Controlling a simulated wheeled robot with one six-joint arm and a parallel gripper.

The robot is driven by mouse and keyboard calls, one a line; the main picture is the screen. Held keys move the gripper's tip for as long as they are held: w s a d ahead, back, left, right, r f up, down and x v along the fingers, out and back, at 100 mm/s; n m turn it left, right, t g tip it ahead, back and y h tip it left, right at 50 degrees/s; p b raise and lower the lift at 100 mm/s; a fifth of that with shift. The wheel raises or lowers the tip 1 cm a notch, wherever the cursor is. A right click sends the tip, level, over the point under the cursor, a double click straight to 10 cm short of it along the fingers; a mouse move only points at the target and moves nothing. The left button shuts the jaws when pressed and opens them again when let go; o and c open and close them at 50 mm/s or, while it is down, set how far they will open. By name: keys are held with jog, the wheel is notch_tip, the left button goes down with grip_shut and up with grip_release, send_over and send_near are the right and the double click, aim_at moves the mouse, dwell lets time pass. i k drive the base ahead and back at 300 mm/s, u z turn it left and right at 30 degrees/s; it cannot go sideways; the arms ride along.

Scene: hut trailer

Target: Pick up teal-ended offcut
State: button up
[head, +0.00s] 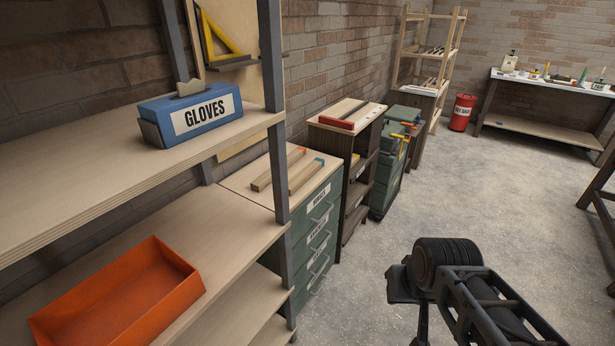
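The teal-ended offcut (306,176) is a short light-wood bar with a teal far end. It lies flat on the wooden top of a green drawer cabinet (313,232), left of centre in the head view. Beside it, to its left and apart from it, lies a similar bar with an orange end (277,170). Part of my black arm shows at the lower right, over the floor and well away from the cabinet. I cannot make out my gripper's fingertips in this view. No part of my arm touches either offcut.
A shelf unit with a blue gloves box (192,115) and an orange tray (118,300) stands at the left; its grey upright (277,150) is near the cabinet. A wooden stand (348,160) and green toolbox (388,175) stand beyond. The concrete floor (420,215) is clear.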

aim_at(297, 182)
jog(key=z, duration=0.5)
jog(key=k, duration=0.55)
jog(key=z, duration=0.55)
jog(key=i, duration=0.9)
jog(key=u, duration=0.7)
jog(key=i, duration=1.15)
jog(key=u, duration=1.45)
jog(key=i, duration=0.55)
jog(key=u, duration=0.5)
